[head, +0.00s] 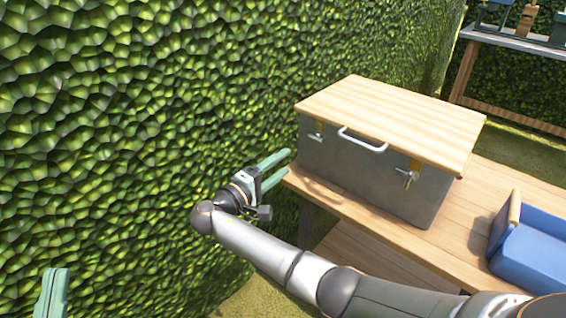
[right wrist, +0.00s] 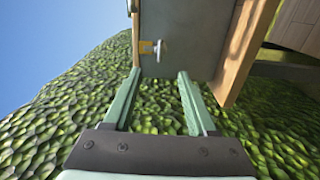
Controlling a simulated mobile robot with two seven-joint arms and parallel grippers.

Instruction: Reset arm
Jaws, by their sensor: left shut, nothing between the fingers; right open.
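My right gripper (head: 281,166) is open and empty in the head view, beside the left end of the wooden table, just left of the grey box. In the right wrist view its two green fingers (right wrist: 159,74) are spread apart, with the box's grey side and a latch beyond them. The right arm reaches across the picture from the lower right. My left gripper (head: 56,272) shows only as green fingers at the lower left edge. It is shut with nothing in it; the rest of the left arm is out of view.
A grey box (head: 355,170) with a closed wooden lid stands on the wooden table (head: 470,222). A blue container (head: 530,255) is at the right. A tall green hedge (head: 130,120) fills the left. Another table (head: 520,40) stands at the back right.

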